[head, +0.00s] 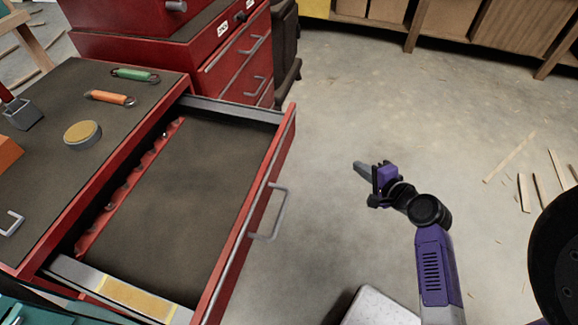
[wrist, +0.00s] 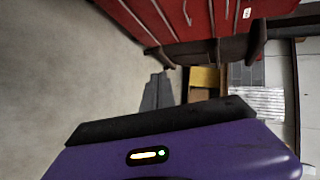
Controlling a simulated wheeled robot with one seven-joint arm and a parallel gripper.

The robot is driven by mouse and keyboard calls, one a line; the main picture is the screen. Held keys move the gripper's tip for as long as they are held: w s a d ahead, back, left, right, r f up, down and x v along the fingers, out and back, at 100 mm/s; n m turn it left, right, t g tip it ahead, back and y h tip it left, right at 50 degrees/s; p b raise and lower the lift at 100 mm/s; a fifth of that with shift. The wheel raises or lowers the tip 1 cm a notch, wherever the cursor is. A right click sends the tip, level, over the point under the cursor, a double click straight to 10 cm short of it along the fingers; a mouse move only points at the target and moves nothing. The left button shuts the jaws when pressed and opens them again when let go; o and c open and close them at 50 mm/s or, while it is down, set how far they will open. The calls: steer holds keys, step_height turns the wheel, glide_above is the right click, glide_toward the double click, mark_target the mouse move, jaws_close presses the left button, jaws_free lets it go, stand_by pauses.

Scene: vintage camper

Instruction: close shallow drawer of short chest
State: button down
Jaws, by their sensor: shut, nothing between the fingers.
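The short red chest (head: 62,92) stands at the left in the head view, with a dark top. Its shallow drawer (head: 185,215) is pulled out to the right and looks empty. The drawer's red front has a grey bar handle (head: 276,215). My gripper (head: 362,168) is shut and empty, to the right of the drawer front and apart from it, over the floor. In the wrist view the shut fingers (wrist: 157,92) show at the middle, with red drawer fronts above them; I cannot tell which chest these belong to.
A green-handled tool (head: 135,75), an orange-handled tool (head: 110,98) and a round tin (head: 82,134) lie on the chest top. A taller red chest (head: 150,50) stands behind. Wood strips (head: 525,190) lie on the floor at right. The floor between drawer and gripper is clear.

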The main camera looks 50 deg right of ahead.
steer(key=w+a+r+m+t+y, duration=0.1)
steer(key=a+r+m+t+y, duration=0.65)
steer(key=y, duration=0.45)
steer(key=shift+m+g, duration=0.45)
steer(key=shift+g, duration=0.4)
steer(key=x, duration=0.5)
steer(key=a+b+x, duration=0.1)
steer(key=x, duration=0.8)
steer(key=shift+a, duration=0.4)
steer(key=shift+w, duration=0.1)
glide_toward(188, 146)
steer(key=w+a+r, duration=0.1)
steer(key=w, duration=0.1)
steer(key=w+r, duration=0.2)
steer(key=w, duration=0.1)
steer(key=w+a+r+b, duration=0.1)
steer(key=w, duration=0.2)
steer(key=shift+w+a+r, duration=0.1)
steer(key=shift+a+r, duration=0.05)
steer(key=shift+a, duration=0.15)
steer(key=shift+w+a+r, duration=0.1)
steer(key=shift+w+a, duration=0.1)
steer(key=shift+w, duration=0.25)
steer(key=shift+w+r, duration=0.1)
steer(key=shift+r, duration=0.05)
